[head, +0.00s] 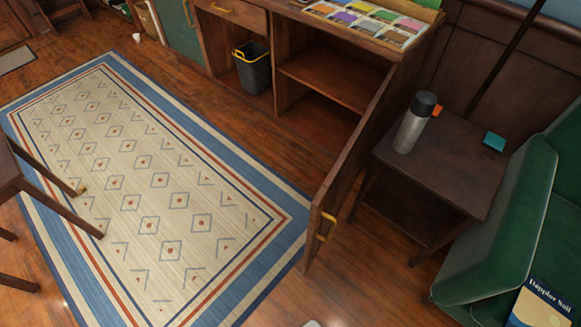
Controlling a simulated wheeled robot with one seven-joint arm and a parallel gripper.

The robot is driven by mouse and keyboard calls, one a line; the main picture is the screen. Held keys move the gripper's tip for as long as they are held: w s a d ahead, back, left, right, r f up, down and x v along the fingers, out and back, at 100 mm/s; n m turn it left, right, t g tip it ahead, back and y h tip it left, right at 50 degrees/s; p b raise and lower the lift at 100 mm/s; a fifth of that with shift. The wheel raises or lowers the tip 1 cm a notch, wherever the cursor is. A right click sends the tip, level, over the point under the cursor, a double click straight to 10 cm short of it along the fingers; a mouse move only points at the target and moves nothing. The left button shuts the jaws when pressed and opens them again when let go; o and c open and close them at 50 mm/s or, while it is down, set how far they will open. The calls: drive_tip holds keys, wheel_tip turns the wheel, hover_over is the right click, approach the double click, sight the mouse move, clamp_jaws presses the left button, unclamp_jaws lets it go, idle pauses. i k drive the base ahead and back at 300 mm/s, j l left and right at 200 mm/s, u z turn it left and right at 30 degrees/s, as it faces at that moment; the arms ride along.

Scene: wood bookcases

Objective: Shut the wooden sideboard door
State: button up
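The wooden sideboard (335,43) stands at the top of the head view. Its wooden door (352,152) stands wide open, hinged at the right side and swung out toward me. I see the door nearly edge-on. A brass handle (325,228) is near its free end. The opening behind it shows a bare shelf (332,80) and an empty lower space. My gripper is not clearly visible; only a small pale shape shows at the bottom edge, and I cannot tell what it is.
A side table (450,165) with a flask (412,130) stands close to the door's right. A green sofa (500,235) is farther right. A patterned rug (150,190) lies flat to the left. A dark bin (254,70) sits in the neighbouring compartment. The door's left side is clear.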

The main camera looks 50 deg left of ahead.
sight(326, 205)
drive_tip(key=i+l+u, duration=0.15)
drive_tip(key=u, duration=0.3)
drive_tip(key=i+l+u, duration=0.2)
drive_tip(key=u, duration=0.25)
drive_tip(key=i+l+u, duration=0.15)
drive_tip(key=l+u, duration=0.15)
drive_tip(key=u, duration=0.15)
drive_tip(key=i+l+u, duration=0.1)
drive_tip(key=l+u, duration=0.2)
drive_tip(key=u, duration=0.15)
drive_tip(key=k+j+z, duration=0.15)
drive_tip(key=k, duration=0.25)
